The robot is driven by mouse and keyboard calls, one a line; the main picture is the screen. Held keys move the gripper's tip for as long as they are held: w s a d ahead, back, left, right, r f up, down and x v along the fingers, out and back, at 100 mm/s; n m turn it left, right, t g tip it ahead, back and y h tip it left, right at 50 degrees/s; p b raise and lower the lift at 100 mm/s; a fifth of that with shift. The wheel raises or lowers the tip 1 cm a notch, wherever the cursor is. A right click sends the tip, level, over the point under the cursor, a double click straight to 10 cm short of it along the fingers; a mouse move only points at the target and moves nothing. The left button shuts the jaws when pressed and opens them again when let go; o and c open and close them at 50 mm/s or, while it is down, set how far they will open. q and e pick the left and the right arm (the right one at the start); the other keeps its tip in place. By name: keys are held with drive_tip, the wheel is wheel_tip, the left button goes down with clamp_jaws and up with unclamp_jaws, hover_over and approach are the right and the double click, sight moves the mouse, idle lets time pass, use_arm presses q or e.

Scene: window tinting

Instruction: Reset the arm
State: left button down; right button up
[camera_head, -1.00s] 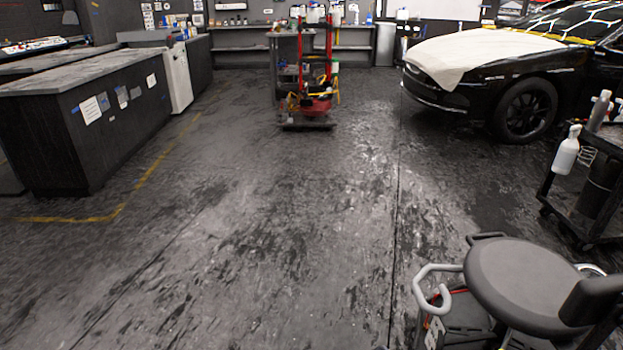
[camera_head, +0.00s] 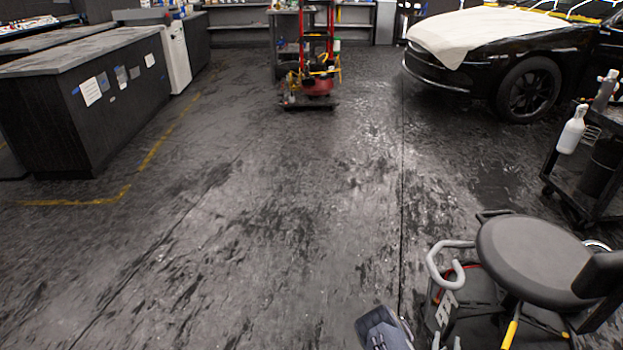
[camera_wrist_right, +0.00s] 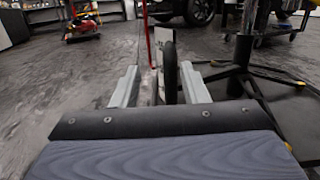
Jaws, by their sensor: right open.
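My right gripper (camera_head: 385,330) shows at the bottom edge of the head view, as a blue-grey piece left of the black stool; its fingers cannot be made out there. In the right wrist view, my right gripper (camera_wrist_right: 158,82) has two pale grey fingers spread apart with a gap between them. Nothing is held; a dark wheel and a red upright show beyond the gap. My left gripper is not in the head view.
A black stool (camera_head: 530,258) with grey tubing stands close at the lower right. A black cart (camera_head: 580,185) with a white spray bottle (camera_head: 572,130) is behind it. A black car (camera_head: 490,70), dark counters (camera_head: 95,110) and a red trolley (camera_head: 308,85) stand farther off. The middle floor is clear.

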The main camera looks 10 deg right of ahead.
drive_tip(key=s+d+r+m+g+h, duration=0.1)
drive_tip(key=d+r+m+g+h, duration=0.3)
drive_tip(key=r+h, duration=0.15)
drive_tip(key=s+d+r+m+g+h, duration=0.1)
drive_tip(key=d+r+m+g+h, duration=0.3)
drive_tip(key=r, duration=0.3)
drive_tip(key=s+r+m+g+y, duration=0.3)
drive_tip(key=s+r+m+g, duration=0.75)
drive_tip(key=m+g, duration=0.5)
drive_tip(key=s+a+r+m+y, duration=0.2)
drive_tip(key=a+m+y, duration=0.1)
drive_tip(key=a+y, duration=0.35)
drive_tip(key=s+a+r+m+y, duration=0.1)
drive_tip(key=s+a+m+y, duration=0.1)
drive_tip(key=a+m+y, duration=0.4)
drive_tip(key=w+a+r+n+t+y, duration=0.1)
drive_tip(key=a+r+t+y, duration=0.45)
drive_tip(key=a, duration=0.65)
drive_tip(key=w+a+r+n+t+y, duration=0.1)
drive_tip(key=a+r+t+y, duration=0.2)
drive_tip(key=a+r+t, duration=0.7)
wheel_tip(320, 180, up, 27)
drive_tip(key=a+g+p, duration=0.1)
drive_tip(key=g+p, duration=0.1)
drive_tip(key=p, duration=2.8)
drive_tip(key=shift+a+p, duration=0.3)
drive_tip(key=shift+a, duration=0.05)
